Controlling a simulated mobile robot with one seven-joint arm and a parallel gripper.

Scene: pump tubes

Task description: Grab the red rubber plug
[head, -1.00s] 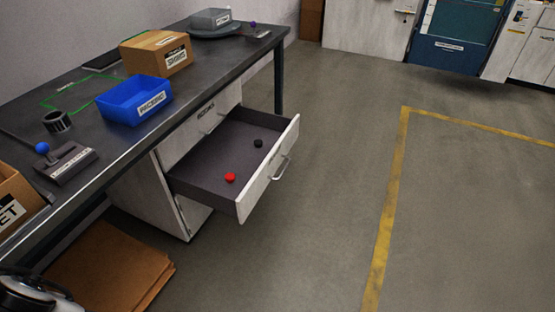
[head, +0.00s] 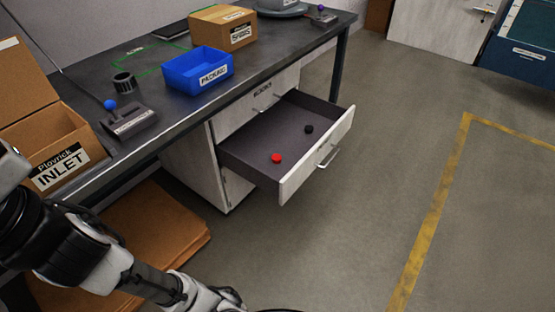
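The red rubber plug (head: 277,158) is a small red disc on the floor of the open drawer (head: 262,138), toward its near side. A similar black plug (head: 309,129) lies behind it and to the right in the same drawer. My arm shows at the lower left, below and left of the drawer. My gripper is not in the picture, so I cannot see its fingers or whether it holds anything.
A dark workbench (head: 185,115) stands above the drawer. It bears a blue bin (head: 198,72), a cardboard SHIMS box (head: 222,27), and a lever with a blue knob (head: 128,118). An INLET box (head: 60,150) is at left. Floor (head: 390,150) right of the drawer is clear.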

